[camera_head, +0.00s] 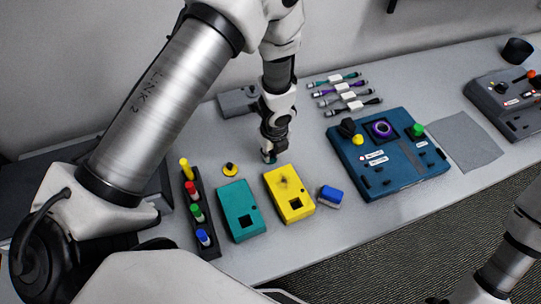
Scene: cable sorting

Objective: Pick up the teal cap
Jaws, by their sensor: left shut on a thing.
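My left gripper (269,154) points down at the grey table, just behind the yellow box. It is shut on a small teal thing, the teal cap (268,159), of which only a sliver shows below the fingers. The fingers hide the rest, and I cannot tell whether the cap touches the table. Part of my right arm shows at the lower right, but its gripper is out of view.
A teal box (239,211) and a yellow box (288,195) stand in front of the gripper. A black rack (199,213) with coloured caps is left, a blue block (329,196) right. A blue panel (388,157) and several cables (345,92) lie beyond.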

